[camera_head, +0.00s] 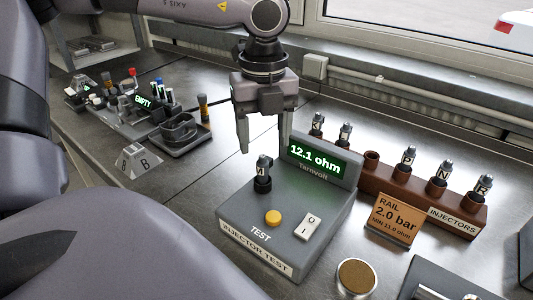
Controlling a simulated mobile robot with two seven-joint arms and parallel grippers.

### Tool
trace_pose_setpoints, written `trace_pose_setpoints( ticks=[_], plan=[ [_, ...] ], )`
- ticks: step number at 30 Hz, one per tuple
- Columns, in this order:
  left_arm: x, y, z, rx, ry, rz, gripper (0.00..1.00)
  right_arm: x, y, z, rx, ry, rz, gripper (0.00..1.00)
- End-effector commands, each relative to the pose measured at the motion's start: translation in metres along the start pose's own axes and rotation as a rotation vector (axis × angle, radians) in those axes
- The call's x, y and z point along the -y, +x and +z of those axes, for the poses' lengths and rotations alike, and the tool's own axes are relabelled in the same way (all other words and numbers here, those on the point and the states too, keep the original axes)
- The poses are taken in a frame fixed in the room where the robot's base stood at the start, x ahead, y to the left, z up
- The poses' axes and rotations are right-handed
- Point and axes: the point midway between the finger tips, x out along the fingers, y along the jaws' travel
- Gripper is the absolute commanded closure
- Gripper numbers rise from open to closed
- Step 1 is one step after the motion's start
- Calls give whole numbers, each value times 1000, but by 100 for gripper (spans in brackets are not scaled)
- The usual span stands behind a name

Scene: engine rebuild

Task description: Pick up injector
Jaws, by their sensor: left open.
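A dark injector with a small letter tag (263,171) stands upright in the socket of the grey injector test box (292,215). One rack hole at the left is empty. My right gripper is out of view.
The tester display (318,160) reads 12.1 ohm and stands close to the gripper's right finger. An orange card (397,219) reads rail 2.0 bar, min 11.0 ohm. A round brown-topped can (356,277) stands in front. A parts tray (181,135) and block B (136,161) are at left.

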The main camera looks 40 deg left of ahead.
Motion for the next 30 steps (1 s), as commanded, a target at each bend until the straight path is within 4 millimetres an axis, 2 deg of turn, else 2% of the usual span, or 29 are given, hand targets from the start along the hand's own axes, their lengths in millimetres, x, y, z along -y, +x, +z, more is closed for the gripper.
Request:
trace_pose_setpoints(
  ticks=[10, 20, 21, 26, 30],
  plan=[
    [0, 40, 1, -3, 0, 3, 37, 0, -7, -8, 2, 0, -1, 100],
    [0, 47, 2, -1, 0, -1, 37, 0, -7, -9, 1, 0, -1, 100],
    [0, 47, 2, -1, 0, -1, 40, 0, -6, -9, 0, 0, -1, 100],
    [0, 47, 2, -1, 0, -1, 92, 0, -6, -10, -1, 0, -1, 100],
    [0, 47, 2, 0, 0, -1, 98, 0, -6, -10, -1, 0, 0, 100]
  ],
)
